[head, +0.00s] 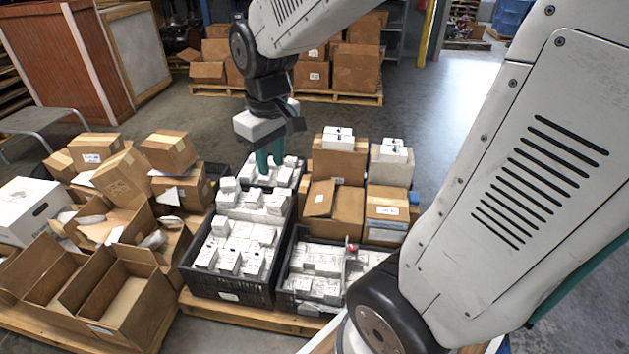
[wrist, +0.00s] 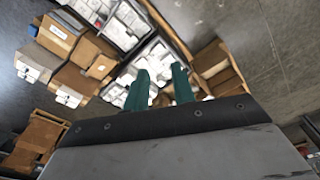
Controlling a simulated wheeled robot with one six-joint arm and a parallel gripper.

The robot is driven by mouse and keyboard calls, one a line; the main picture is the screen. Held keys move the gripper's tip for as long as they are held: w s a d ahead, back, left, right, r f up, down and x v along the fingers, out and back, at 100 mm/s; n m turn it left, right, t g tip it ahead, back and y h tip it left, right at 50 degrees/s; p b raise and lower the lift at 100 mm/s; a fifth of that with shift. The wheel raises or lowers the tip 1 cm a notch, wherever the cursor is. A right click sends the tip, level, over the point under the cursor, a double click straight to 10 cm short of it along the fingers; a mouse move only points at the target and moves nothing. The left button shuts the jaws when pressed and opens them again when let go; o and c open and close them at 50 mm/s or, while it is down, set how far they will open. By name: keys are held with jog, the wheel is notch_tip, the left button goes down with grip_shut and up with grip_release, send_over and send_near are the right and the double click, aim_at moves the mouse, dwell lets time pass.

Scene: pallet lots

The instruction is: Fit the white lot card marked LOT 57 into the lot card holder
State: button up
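My gripper (head: 270,156) points down over the back of a black crate filled with small white boxes. Its two teal fingers also show in the wrist view (wrist: 160,70), spread apart with nothing seen held between them. It is open. I cannot make out a white card marked LOT 57 in either view. I cannot pick out the lot card holder for certain either. White labels show on several boxes and crates, but their print is too small to read. Whether the fingertips touch the white boxes below is not clear.
A black crate (head: 228,288) of white boxes stands front left on a wooden pallet (head: 250,316). A small red item (head: 351,247) shows at the right-hand crate. Closed cartons (head: 335,205) stand right of my gripper; open cartons (head: 128,290) crowd the left.

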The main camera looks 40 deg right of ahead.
jog(key=s+a+r, duration=0.1)
jog(key=s+r, duration=0.1)
jog(key=s, duration=0.5)
jog(key=s+a+r+m, duration=0.1)
jog(key=s+a+r, duration=0.1)
jog(key=s, duration=0.6)
jog(key=shift+s+r+m, duration=0.3)
jog(key=shift+r, duration=0.2)
jog(key=shift+o, duration=0.4)
jog(key=shift+w+a, duration=0.1)
